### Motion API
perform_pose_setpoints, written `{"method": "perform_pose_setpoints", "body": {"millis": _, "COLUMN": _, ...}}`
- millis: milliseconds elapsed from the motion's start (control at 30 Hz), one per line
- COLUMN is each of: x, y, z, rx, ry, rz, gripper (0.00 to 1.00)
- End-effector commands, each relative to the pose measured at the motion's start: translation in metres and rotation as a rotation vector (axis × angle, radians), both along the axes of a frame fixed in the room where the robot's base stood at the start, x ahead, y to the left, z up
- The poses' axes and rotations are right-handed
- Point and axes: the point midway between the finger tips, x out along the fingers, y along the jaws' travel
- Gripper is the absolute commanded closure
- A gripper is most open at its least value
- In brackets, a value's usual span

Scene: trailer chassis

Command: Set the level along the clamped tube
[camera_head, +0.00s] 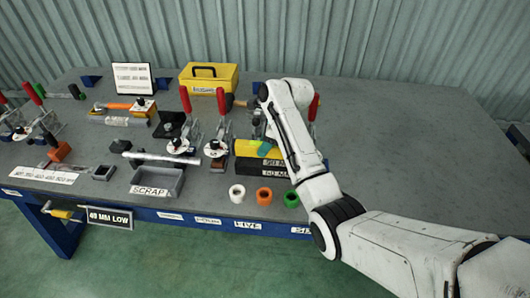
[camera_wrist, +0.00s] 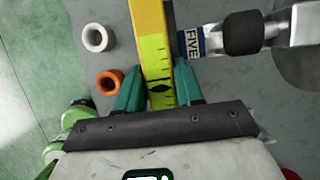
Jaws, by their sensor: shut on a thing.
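A yellow level (camera_head: 247,148) lies on black blocks (camera_head: 262,169) marked 50 MM near the table's front. In the wrist view the level (camera_wrist: 152,45) runs up between my teal fingers, its near end yellow-green with black marks. My gripper (camera_head: 266,149) is shut on this end; it also shows in the wrist view (camera_wrist: 160,88). The level's underside is hidden. A silvery tube (camera_head: 160,158) lies level left of the blocks, above the scrap tray, its right end near the red-handled toggle clamps (camera_head: 216,147).
White (camera_head: 237,193), orange (camera_head: 264,196) and green (camera_head: 291,198) rings stand along the front edge. The SCRAP tray (camera_head: 143,190) is left of them. A yellow toolbox (camera_head: 209,77) and a sign (camera_head: 133,78) stand at the back. The table's right side is clear.

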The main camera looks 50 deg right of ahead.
Motion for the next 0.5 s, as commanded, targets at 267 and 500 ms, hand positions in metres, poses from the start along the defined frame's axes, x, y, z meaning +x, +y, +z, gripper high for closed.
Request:
{"method": "perform_pose_setpoints", "body": {"millis": 267, "x": 0.001, "y": -0.005, "z": -0.031, "rx": 0.000, "ry": 0.003, "rz": -0.002, "gripper": 1.00}}
{"method": "perform_pose_setpoints", "body": {"millis": 500, "x": 0.002, "y": -0.004, "z": -0.036, "rx": -0.001, "ry": -0.001, "rz": 0.000, "gripper": 1.00}}
